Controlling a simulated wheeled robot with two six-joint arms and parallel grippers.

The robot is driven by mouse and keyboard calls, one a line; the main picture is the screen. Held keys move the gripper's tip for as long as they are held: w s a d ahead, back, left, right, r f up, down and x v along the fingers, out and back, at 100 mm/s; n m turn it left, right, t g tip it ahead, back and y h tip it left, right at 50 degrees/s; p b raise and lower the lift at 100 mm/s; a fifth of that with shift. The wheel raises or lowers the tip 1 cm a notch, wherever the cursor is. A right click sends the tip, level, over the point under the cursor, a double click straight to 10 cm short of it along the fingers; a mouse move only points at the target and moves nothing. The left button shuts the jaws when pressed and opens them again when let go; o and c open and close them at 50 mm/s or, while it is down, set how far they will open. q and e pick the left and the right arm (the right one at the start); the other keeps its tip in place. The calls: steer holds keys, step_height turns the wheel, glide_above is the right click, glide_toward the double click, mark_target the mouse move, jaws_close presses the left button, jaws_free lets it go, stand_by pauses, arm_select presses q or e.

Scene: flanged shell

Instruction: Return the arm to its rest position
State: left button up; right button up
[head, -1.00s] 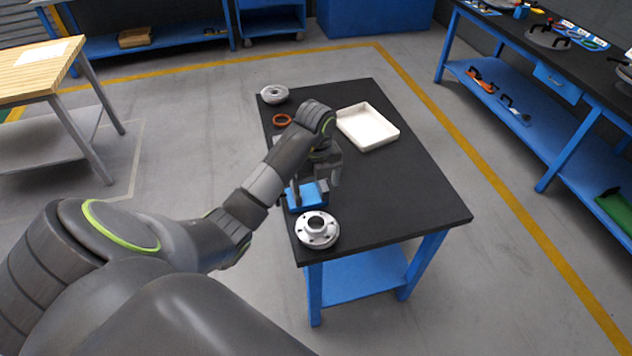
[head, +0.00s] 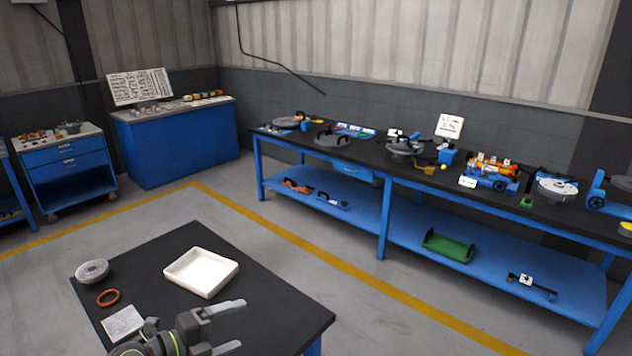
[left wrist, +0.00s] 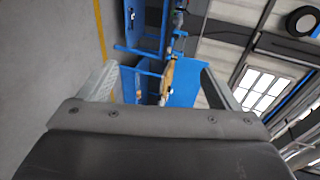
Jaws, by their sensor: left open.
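My left gripper (head: 238,326) reaches in at the bottom of the head view, over the black table (head: 265,300). Its two fingers are spread apart with nothing between them. In the left wrist view the open fingers (left wrist: 160,88) frame blue furniture some way off, seen sideways. The silver flanged part and the blue fixture at the table's near end are outside the head view now. My right gripper is not in view.
On the table are a round grey flanged part (head: 92,270), an orange ring (head: 108,298), a silver square plate (head: 122,323) and an empty white tray (head: 202,271). A long blue workbench (head: 385,205) with tools stands behind. Floor lies clear between them.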

arm_select(q)
steer(key=s+a+r+n+t+y, duration=0.5)
steer(key=a+r+n+t+y, duration=0.45)
steer(key=n+t, duration=0.4)
steer(key=s+a+f+n+g+y, duration=0.9)
steer(key=a+n, duration=0.2)
steer(key=n, duration=0.2)
steer(key=s+d+f+n+g+h, duration=0.1)
steer(key=s+d+f+g+h, duration=0.35)
steer(key=s, duration=0.45)
steer(key=s+d+f+g+h, duration=0.1)
steer(key=s+d+f+g, duration=0.2)
steer(key=s+f+g, duration=0.45)
step_height(320, 180, down, 30)
steer(key=s+a+b, duration=0.1)
steer(key=a+b, duration=0.1)
steer(key=b, duration=0.3)
steer(key=s+d+f+b, duration=0.1)
steer(key=s+f+b, duration=0.1)
steer(key=s+f, duration=0.5)
steer(key=s+f+g+h+b, duration=0.1)
steer(key=s+f+b, duration=0.1)
steer(key=s+f, duration=0.6)
step_height(320, 180, down, 6)
steer(key=shift+d+r+b, duration=0.25)
steer(key=shift+d+b, duration=0.1)
steer(key=shift+b, duration=0.05)
